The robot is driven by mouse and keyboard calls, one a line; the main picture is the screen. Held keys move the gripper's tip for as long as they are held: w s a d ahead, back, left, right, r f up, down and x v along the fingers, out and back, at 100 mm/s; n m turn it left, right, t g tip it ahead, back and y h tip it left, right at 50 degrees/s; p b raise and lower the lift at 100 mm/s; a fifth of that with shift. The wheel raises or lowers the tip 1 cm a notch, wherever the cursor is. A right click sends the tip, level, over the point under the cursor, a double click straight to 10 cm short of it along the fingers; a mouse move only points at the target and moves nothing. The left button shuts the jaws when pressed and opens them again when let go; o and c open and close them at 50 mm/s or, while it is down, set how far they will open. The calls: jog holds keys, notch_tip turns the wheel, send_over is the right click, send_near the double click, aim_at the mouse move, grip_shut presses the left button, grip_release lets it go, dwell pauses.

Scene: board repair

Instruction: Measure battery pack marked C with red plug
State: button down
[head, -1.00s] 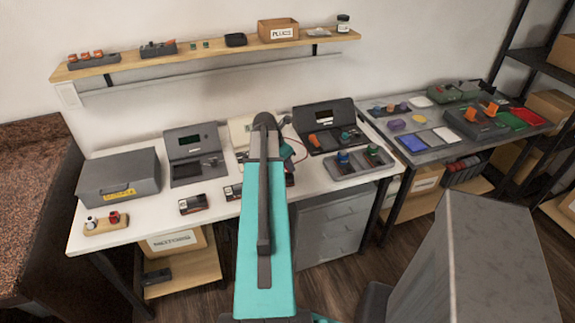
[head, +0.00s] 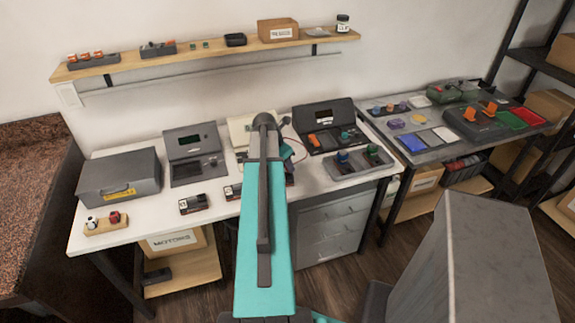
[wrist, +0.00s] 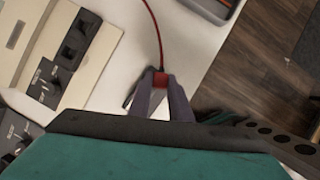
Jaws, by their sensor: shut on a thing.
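My gripper (wrist: 161,100) is shut on the red plug (wrist: 160,79) in the wrist view. A red cable (wrist: 157,35) runs up from the plug, which is held over the white bench. In the head view, one dark pack (head: 193,204) lies near the bench's front edge and another (head: 233,191) beside my arm. My arm hides the gripper and plug there. A cream device (head: 240,130) shows partly behind the arm.
On the white bench (head: 135,228) are a grey case (head: 118,180), a grey console (head: 193,160), a black open case (head: 322,128) and a grey tray (head: 358,168). A shelf (head: 200,52) hangs behind. A side table stands right.

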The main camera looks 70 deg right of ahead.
jog(key=shift+f, duration=0.95)
dwell(2.2)
jog(key=c, duration=1.3)
grip_release()
jog(key=shift+o, duration=0.2)
jog(key=shift+r+p, duration=1.5)
jog(key=shift+r, duration=0.15)
jog(key=shift+r+p, duration=2.15)
jog(key=shift+r, duration=0.75)
